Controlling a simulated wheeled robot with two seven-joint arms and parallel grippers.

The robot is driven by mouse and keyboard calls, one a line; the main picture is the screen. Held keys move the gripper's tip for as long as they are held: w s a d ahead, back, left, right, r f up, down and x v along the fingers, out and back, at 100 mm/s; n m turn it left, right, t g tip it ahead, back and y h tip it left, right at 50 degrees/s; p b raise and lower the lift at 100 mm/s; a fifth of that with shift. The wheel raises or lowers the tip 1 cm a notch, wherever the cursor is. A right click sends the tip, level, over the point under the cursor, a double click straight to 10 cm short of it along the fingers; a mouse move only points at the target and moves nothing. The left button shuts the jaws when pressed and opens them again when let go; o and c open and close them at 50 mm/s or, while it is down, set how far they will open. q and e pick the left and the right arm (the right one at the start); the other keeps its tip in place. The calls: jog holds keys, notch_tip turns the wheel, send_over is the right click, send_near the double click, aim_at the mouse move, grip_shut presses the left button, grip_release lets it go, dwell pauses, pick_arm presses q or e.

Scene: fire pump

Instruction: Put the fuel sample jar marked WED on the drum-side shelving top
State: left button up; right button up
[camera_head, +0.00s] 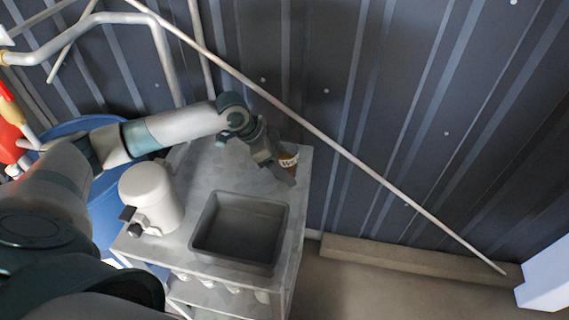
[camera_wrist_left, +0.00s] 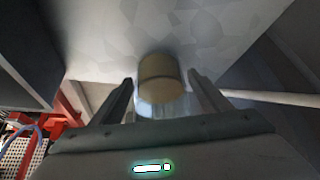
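The sample jar (camera_head: 288,159) is small and brownish with a white label, whose lettering is too small to read surely. It is at the far right corner of the grey metal shelving top (camera_head: 208,166), partly hidden by my left gripper (camera_head: 277,167). In the left wrist view the jar (camera_wrist_left: 162,80) shows a tan lid and a clear body between the two fingers of my left gripper (camera_wrist_left: 165,95). Gaps show between the jar and both fingers, so the gripper is open around it. My right gripper is not in view.
A grey open bin (camera_head: 239,266) and a white canister (camera_head: 151,197) with a dark tap stand on the shelving top. A blue drum (camera_head: 106,214) is to the left. A pale diagonal pole (camera_head: 340,150) crosses before the dark ribbed wall (camera_head: 450,130).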

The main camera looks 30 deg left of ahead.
pick_arm(q)
jog(key=shift+r, duration=0.1)
jog(key=shift+s+a+r, duration=0.1)
jog(key=shift+a+r, duration=0.15)
jog(key=shift+r, duration=0.2)
jog(key=b+v, duration=0.2)
jog(key=v, duration=0.9)
jog(key=shift+b, duration=0.4)
jog(key=shift+d, duration=0.1)
jog(key=shift+s, duration=0.15)
